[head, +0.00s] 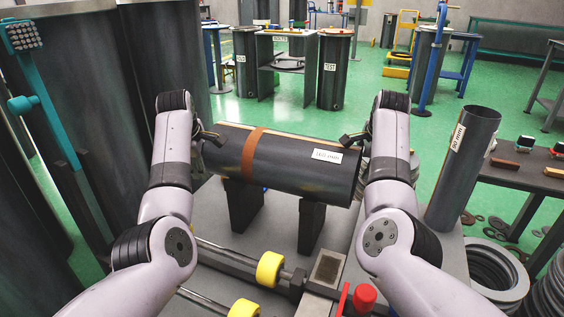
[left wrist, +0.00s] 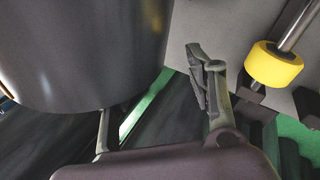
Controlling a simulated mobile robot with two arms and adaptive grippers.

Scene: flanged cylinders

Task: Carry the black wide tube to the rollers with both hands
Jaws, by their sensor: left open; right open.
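The black wide tube (head: 285,160) lies on its side across two dark supports (head: 311,225). It has an orange-brown band and a white label. My left gripper (head: 208,138) is open at the tube's left end. In the left wrist view the tube (left wrist: 85,45) fills the upper left and partly hides one finger of the gripper (left wrist: 155,88); I cannot tell whether they touch. My right gripper (head: 352,138) is open by the tube's right end, partly hidden by its own arm. The yellow rollers (head: 270,268) sit on metal shafts nearer me; one roller (left wrist: 274,65) shows in the left wrist view.
A second, tilted dark tube (head: 462,165) stands right of my right arm. Stacked rings (head: 495,275) lie at the lower right. A red knob (head: 365,297) stands near the rollers. Large dark cylinders (head: 75,110) crowd the left.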

